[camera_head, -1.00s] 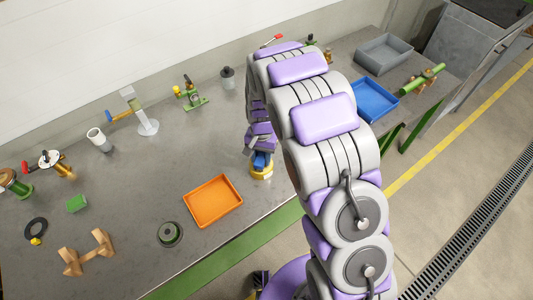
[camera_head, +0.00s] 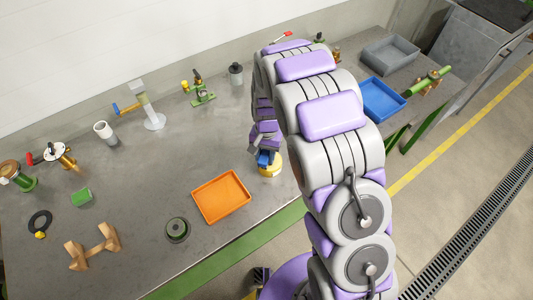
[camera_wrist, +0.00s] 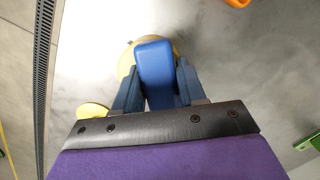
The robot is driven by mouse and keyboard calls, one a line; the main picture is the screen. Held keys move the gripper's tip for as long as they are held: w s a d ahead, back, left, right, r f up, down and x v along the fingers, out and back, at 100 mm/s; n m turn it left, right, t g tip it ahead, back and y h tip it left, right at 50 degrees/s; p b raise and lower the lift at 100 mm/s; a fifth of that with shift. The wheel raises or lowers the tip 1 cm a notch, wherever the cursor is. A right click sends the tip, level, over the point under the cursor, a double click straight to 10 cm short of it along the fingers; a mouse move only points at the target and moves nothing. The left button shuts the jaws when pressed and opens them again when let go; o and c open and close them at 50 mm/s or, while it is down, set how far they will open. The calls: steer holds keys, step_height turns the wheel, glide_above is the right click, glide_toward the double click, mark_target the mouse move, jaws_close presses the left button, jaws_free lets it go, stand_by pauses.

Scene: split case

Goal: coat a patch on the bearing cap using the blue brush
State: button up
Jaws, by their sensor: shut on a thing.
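My gripper (camera_wrist: 153,88) points down over the bench and is shut on the blue brush (camera_wrist: 155,62), whose blue block shows between the two fingers. The brush's bristle end is hidden. A yellow round thing (camera_wrist: 126,64) lies directly beneath the brush, mostly covered by it; contact cannot be told. In the head view, the yellow round thing (camera_head: 272,168) stands near the bench's front edge, with the brush (camera_head: 263,157) just above its left side. A smaller yellow disc (camera_wrist: 92,110) lies left of my gripper in the wrist view. I cannot tell for certain which thing is the bearing cap.
A blue tray (camera_head: 378,98) and a grey bin (camera_head: 390,55) stand right. Valves and fittings line the back and left. Bare bench lies between.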

mark_target(268, 155)
steer(key=shift+d+f, duration=0.1)
steer(key=shift+d, duration=1.35)
steer(key=shift+a+f, duration=0.2)
steer(key=shift+a, duration=0.95)
steer(key=shift+d+r, duration=0.15)
steer(key=shift+d, duration=0.75)
steer(key=shift+a+r, duration=0.15)
steer(key=shift+r, duration=0.35)
steer(key=shift+a+r+p, duration=0.55)
steer(key=shift+r+p, duration=0.05)
steer(key=shift+r, duration=0.25)
steer(key=shift+d+r+p, duration=0.3)
steer(key=shift+r, duration=0.55)
steer(key=shift+d+r+p, duration=0.25)
steer(key=shift+r, duration=0.55)
steer(key=shift+a+r, duration=0.4)
steer(key=shift+a, duration=0.05)
